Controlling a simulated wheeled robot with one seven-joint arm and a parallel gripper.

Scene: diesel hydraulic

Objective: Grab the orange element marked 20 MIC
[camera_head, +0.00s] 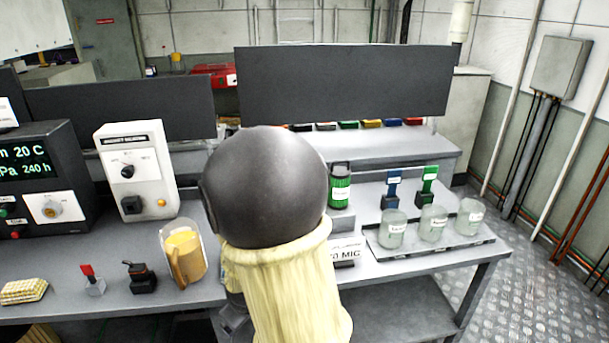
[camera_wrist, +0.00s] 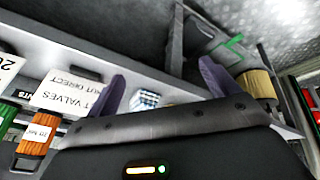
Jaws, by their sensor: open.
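An orange ribbed element (camera_wrist: 34,144) with a white label is at the lower left of the wrist view; the label ends in MIC, but its number is too blurred to read surely. A green element (camera_wrist: 8,116) is partly cut off beside it. My gripper (camera_wrist: 161,85) has two purple fingers spread apart with nothing held between them. The orange element lies to the left of the fingers, apart from them. In the head view my arm hides the orange element, and a white card ending in MIC (camera_head: 346,252) shows beside my sleeve.
In the head view a green cylinder (camera_head: 340,188) stands behind my arm, with a tray (camera_head: 432,252) of several jars at the right. A yellow jug (camera_head: 184,255) and switches stand at left. The wrist view shows a valves card (camera_wrist: 70,94) and a checkered block (camera_wrist: 146,98).

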